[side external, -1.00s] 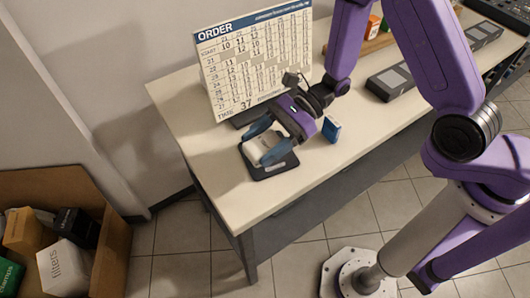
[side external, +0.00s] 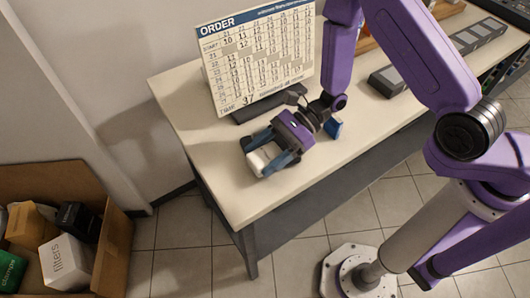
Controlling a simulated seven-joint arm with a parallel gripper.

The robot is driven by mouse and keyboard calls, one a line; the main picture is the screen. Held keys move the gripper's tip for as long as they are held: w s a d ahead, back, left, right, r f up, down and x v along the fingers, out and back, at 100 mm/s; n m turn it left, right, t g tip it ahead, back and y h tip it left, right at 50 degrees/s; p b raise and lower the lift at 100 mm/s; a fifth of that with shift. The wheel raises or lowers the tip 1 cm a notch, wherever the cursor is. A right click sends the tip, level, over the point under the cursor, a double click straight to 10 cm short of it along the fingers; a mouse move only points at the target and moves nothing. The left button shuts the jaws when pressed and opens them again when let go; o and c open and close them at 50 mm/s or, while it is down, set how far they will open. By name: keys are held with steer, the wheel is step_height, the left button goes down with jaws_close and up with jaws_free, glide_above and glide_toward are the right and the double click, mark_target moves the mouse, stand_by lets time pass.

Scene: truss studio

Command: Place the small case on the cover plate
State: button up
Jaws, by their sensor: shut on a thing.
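The small case (side external: 259,160), pale and block-like, is held between the blue fingers of my gripper (side external: 267,152) near the front left part of the table. My gripper is shut on it, and the fingers cover parts of its sides. The case is low over the tabletop; I cannot tell whether it touches anything below. The dark cover plate cannot be made out now under the gripper and case.
An order board (side external: 258,55) stands close behind my gripper. A small blue box (side external: 334,128) is just right of it, partly hidden. A dark long tray (side external: 388,82) lies farther right. The white table (side external: 235,200) is clear in front. A cardboard box (side external: 118,235) of packages is on the floor.

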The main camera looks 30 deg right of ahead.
steer(key=shift+f, duration=0.15)
steer(key=o, duration=1.1)
